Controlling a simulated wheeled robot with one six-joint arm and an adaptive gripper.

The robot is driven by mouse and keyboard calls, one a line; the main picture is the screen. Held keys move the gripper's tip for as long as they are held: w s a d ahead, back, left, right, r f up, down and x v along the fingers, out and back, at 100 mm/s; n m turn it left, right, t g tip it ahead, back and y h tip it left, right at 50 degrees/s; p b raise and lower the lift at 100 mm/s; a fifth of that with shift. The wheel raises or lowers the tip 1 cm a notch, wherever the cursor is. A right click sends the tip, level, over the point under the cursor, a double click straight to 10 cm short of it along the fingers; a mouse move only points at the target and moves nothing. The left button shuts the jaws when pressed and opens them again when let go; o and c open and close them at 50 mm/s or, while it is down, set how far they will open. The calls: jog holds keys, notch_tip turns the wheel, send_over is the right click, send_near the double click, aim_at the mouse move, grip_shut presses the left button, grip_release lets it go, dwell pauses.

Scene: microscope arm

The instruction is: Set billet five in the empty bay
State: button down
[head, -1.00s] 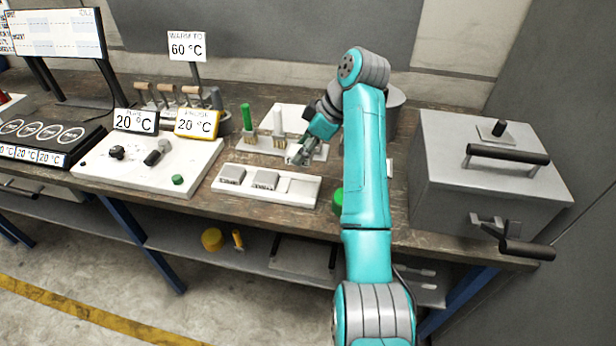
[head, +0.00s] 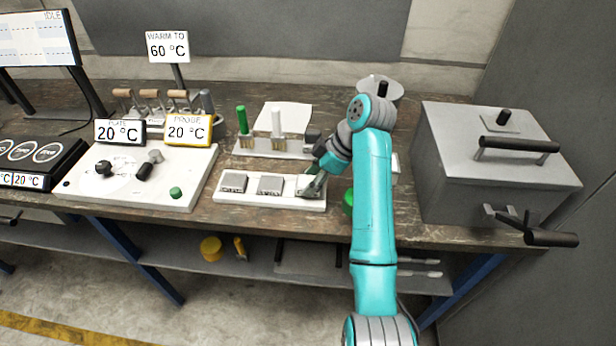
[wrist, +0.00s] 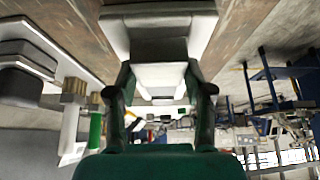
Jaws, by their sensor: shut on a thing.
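A white tray (head: 225,198) with three bays lies near the front of the bench. Two grey billets (head: 234,182) (head: 270,185) sit in its left and middle bays. My gripper (head: 311,184) is at the right-hand bay, low over it, with its fingers pointing down and to the left. It is shut on a billet, which is mostly hidden by the fingers in the head view. In the wrist view, my gripper (wrist: 162,78) has a pale surface between its fingertips. The billet numbers are too small to read. I cannot tell whether the held billet touches the bay floor.
A rack with a green brush (head: 242,120) and a white brush (head: 276,122) stands behind the tray. A white control panel (head: 125,180) lies left. A green round object (head: 348,200) sits right of the tray, beside my arm. A grey box (head: 490,165) stands further right.

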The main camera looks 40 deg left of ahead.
jog(key=shift+a+f, duration=0.1)
jog(key=shift+f, duration=0.45)
jog(key=shift+c, duration=2.2)
grip_release()
